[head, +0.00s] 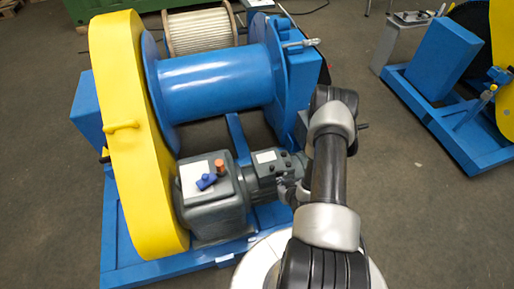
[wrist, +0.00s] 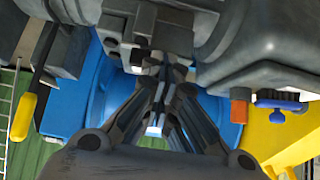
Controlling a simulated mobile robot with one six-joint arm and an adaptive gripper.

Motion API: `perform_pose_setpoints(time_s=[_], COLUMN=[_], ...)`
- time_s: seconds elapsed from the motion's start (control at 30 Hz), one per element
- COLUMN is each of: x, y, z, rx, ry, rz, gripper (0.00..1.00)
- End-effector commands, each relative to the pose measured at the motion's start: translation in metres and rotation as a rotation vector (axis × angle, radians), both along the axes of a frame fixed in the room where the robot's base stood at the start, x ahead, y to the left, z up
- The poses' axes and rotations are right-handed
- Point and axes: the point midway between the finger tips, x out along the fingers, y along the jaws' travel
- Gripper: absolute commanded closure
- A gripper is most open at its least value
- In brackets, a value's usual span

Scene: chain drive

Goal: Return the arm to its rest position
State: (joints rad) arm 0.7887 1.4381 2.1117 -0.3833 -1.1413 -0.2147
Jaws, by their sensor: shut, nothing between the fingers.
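My arm (head: 328,180) rises from the base at the bottom of the head view and reaches forward, in front of the right end of the winch machine. My gripper (wrist: 160,78) points away from the wrist camera, its two dark fingers converging to closed tips. It is shut and empty, close to dark grey motor parts in the wrist view. I cannot tell whether it touches them. In the head view the gripper is largely hidden by the arm and hard to tell from the motor (head: 268,175).
The winch has a yellow chain guard (head: 130,130), a blue drum (head: 212,85), a blue frame and a grey gearbox (head: 212,205) with an orange cap and a blue fitting. A second blue machine (head: 445,60) stands at right. Bare floor (head: 415,215) lies between.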

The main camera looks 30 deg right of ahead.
Motion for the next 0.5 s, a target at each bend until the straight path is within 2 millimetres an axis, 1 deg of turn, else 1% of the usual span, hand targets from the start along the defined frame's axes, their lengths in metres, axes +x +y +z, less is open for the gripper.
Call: perform_pose_setpoints(time_s=[0.17, 0.27, 0.37, 0.47, 0.5], x=[-0.001, 0.004, 0.018, 0.041, 0.051], y=[0.0, -0.002, -0.007, -0.014, -0.015], z=[0.0, 0.005, 0.023, 0.058, 0.075], rx=[0.0, -0.005, -0.018, -0.042, -0.05], ry=[0.001, 0.002, 0.019, 0.048, 0.064], rz=[0.0, 0.006, 0.024, 0.052, 0.065], gripper=[1.0, 1.0, 1.0, 1.0, 1.0])
